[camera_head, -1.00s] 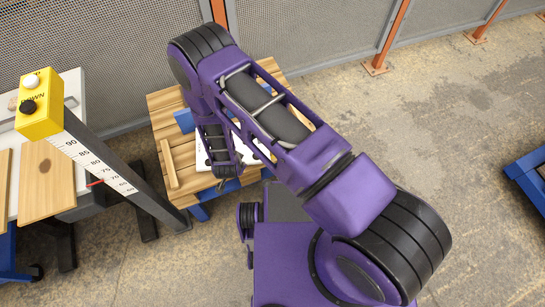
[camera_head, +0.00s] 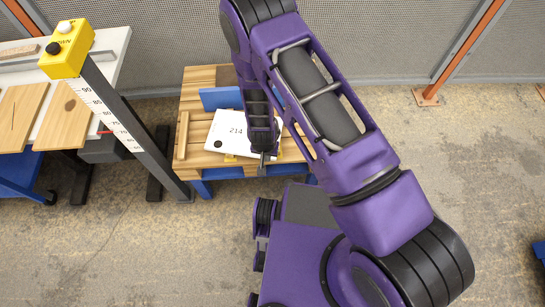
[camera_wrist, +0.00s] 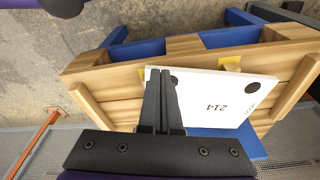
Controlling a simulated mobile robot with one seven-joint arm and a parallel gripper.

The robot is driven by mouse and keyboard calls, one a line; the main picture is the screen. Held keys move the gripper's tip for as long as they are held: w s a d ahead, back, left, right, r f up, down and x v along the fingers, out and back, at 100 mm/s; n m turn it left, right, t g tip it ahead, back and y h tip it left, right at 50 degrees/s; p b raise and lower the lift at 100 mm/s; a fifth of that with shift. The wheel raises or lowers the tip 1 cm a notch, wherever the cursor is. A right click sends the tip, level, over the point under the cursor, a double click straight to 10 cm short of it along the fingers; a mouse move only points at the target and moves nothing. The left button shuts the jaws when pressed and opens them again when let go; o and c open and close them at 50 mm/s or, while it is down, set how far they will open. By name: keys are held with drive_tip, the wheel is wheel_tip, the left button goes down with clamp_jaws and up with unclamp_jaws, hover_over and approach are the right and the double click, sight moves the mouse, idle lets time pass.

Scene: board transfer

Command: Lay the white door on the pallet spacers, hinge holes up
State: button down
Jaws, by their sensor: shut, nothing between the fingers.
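The white door (camera_head: 232,132) is a flat white panel marked 214. In the head view my gripper (camera_head: 262,160) is at the bench's front edge; contact with the door cannot be told.
Blue upright plates (camera_head: 221,98) stand behind the door, and a wooden strip (camera_head: 182,135) lies left of it. A yellow button box (camera_head: 66,49) on a scaled post stands left, before a table with boards. A mesh fence runs behind. The floor at right is mostly clear.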

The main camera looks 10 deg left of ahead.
drive_tip(key=shift+d, duration=0.1)
drive_tip(key=shift+w+f+b, duration=1)
drive_tip(key=shift+f+b, duration=1.55)
drive_tip(key=shift+f, duration=1.1)
drive_tip(key=shift+w+r+b, duration=0.15)
drive_tip(key=shift+w+b, duration=1.35)
drive_tip(key=shift+w, duration=1.65)
drive_tip(key=shift+s+r+p, duration=0.1)
drive_tip(key=shift+s+p, duration=0.25)
drive_tip(key=shift+s, duration=0.85)
drive_tip(key=shift+r+p, duration=2.1)
drive_tip(key=shift+r, duration=1.35)
